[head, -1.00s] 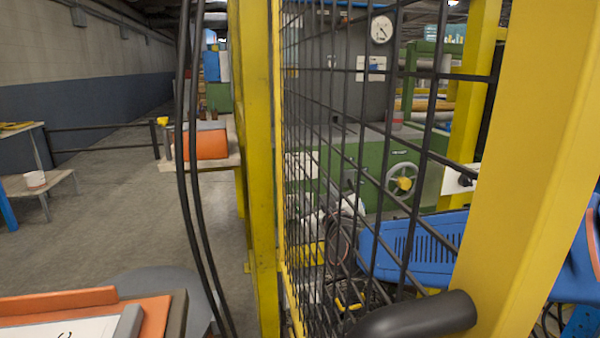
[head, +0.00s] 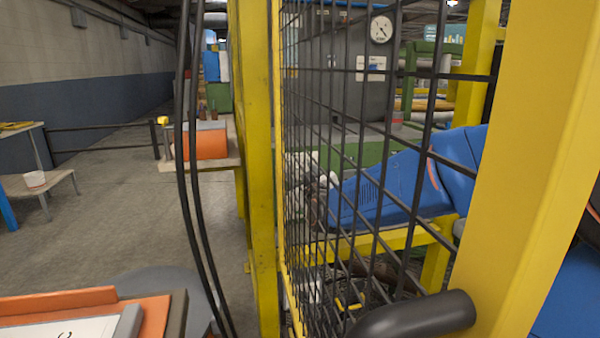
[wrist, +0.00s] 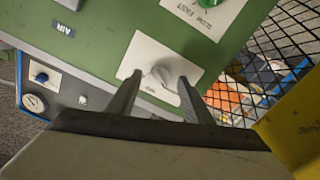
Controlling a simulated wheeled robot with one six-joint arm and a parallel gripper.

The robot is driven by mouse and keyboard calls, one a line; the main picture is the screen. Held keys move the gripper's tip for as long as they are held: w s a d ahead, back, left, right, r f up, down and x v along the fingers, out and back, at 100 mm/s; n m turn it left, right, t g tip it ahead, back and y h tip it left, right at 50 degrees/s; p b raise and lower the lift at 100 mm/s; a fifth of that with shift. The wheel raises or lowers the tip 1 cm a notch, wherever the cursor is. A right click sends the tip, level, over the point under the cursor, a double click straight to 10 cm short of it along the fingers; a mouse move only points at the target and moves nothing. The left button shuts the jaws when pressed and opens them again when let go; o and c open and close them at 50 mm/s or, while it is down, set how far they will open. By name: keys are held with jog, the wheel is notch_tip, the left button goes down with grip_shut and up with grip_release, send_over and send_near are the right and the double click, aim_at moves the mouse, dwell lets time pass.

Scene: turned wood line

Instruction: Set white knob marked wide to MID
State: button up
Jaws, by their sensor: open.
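In the wrist view a white knob (wrist: 163,74) sits on a white plate (wrist: 140,52) on a green panel. My gripper (wrist: 160,79) is open, with one dark fingertip on each side of the knob. I cannot tell whether the fingertips touch it. The lettering on the plate is too small and partly covered to read, so the knob's setting is not clear.
A green knob (wrist: 207,3) marked SLOW and FAST is above right. Black mesh (head: 350,130) and a yellow post (head: 259,170) stand before the head camera.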

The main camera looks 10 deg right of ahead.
jog(key=shift+w, duration=0.9)
jog(key=c, duration=1.1)
jog(key=shift+o, duration=0.2)
jog(key=shift+m, duration=0.4)
jog(key=m, duration=1)
jog(key=shift+m, duration=0.6)
